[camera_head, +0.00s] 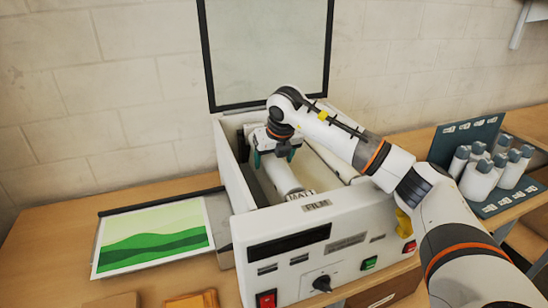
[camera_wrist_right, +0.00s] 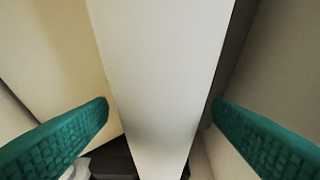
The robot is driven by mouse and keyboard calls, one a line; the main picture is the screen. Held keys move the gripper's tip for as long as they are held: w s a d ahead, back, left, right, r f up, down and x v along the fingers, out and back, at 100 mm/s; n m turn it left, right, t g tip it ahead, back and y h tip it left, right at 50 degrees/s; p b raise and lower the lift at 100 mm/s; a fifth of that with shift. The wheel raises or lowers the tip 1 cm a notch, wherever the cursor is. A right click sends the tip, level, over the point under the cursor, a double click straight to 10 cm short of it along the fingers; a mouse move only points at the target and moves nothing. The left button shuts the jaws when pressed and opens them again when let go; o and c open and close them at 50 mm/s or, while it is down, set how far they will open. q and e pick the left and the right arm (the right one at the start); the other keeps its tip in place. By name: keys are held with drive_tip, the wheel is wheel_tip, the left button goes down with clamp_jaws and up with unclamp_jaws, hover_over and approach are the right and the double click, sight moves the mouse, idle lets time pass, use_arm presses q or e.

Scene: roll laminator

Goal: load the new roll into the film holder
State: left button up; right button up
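The white laminator (camera_head: 340,245) stands on the table with its lid up. A white roll (camera_head: 284,178) is in its open top, with a label reading roughly "MATT" at its near end. I cannot tell whether it is seated in a holder. My right gripper (camera_head: 273,158) is at the far part of this roll, teal fingers pointing down. In the right wrist view, the fingers (camera_wrist_right: 160,112) are spread on either side of a long white roll (camera_wrist_right: 160,65), with narrow gaps visible. My left gripper is not in view.
Several white rolls with grey ends (camera_head: 480,178) stand on a dark teal labelled rack (camera_head: 463,139) at the right. A green landscape print (camera_head: 152,238) lies at the left. The raised lid (camera_head: 266,45) stands behind the opening. My right arm crosses the laminator's right side.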

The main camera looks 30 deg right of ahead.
drive_tip(key=shift+r+p, duration=0.45)
drive_tip(key=shift+r, duration=0.1)
drive_tip(key=b+v, duration=0.3)
drive_tip(key=v, duration=0.8)
drive_tip(key=shift+s+r+b, duration=0.25)
drive_tip(key=shift+s+b, duration=0.05)
drive_tip(key=shift+b, duration=0.05)
